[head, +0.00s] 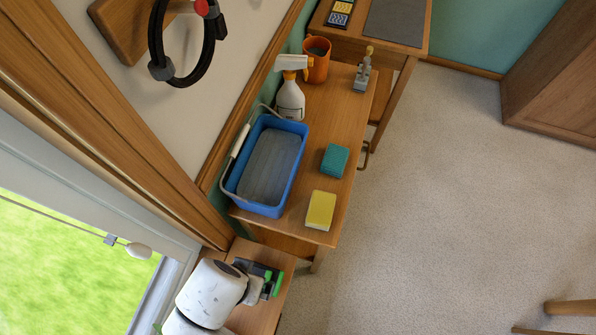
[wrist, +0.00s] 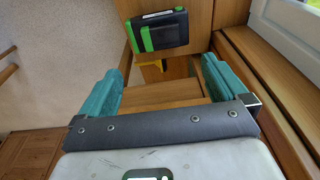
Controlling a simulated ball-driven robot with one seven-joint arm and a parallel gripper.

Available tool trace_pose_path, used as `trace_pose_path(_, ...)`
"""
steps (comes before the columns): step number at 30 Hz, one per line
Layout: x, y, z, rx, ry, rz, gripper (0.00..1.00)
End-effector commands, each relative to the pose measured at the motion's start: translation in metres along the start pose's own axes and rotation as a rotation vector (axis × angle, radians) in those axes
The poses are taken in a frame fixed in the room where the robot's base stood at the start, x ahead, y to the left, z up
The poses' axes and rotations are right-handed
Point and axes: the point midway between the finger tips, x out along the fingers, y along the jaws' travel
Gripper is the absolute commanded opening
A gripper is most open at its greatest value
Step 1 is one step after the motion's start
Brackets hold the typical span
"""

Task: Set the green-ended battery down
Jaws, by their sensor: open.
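The battery (wrist: 165,30), a dark block with bright green strips at one end, shows at the top of the wrist view, against a wooden surface. My gripper (wrist: 162,78) has two teal fingers spread wide apart, with nothing between them. The battery is beyond the fingertips, apart from them in this view. In the head view the green-ended battery (head: 278,283) shows at the bottom, beside the end of my white arm, over a small wooden top (head: 262,318). The arm partly hides this spot, and the fingers are hard to make out there.
A wooden table (head: 335,115) above holds a blue tub (head: 226,187), a spray bottle (head: 290,98), an orange cup (head: 316,62), a teal block (head: 335,160) and a yellow sponge (head: 320,210). A window is at lower left. The carpet (head: 450,200) at right is mostly clear.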

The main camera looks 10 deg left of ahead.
Motion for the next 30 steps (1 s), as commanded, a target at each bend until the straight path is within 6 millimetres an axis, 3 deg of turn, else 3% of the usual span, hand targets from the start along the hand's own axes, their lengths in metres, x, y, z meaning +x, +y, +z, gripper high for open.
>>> trace_pose_path(2, 0.003, 0.018, -0.014, 0.012, -0.021, -0.002, 0.99)
trace_pose_path(5, 0.009, 0.063, -0.041, 0.022, -0.06, -0.013, 0.99)
trace_pose_path(10, 0.014, 0.19, -0.08, 0.031, -0.095, -0.044, 0.99)
trace_pose_path(15, 0.004, 0.314, -0.074, 0.012, -0.075, -0.034, 0.99)
trace_pose_path(18, -0.006, 0.363, -0.059, -0.006, -0.063, -0.013, 0.99)
trace_pose_path(22, -0.015, 0.396, -0.045, -0.027, -0.055, 0.007, 0.99)
trace_pose_path(30, -0.017, 0.404, -0.042, -0.04, -0.054, 0.013, 0.99)
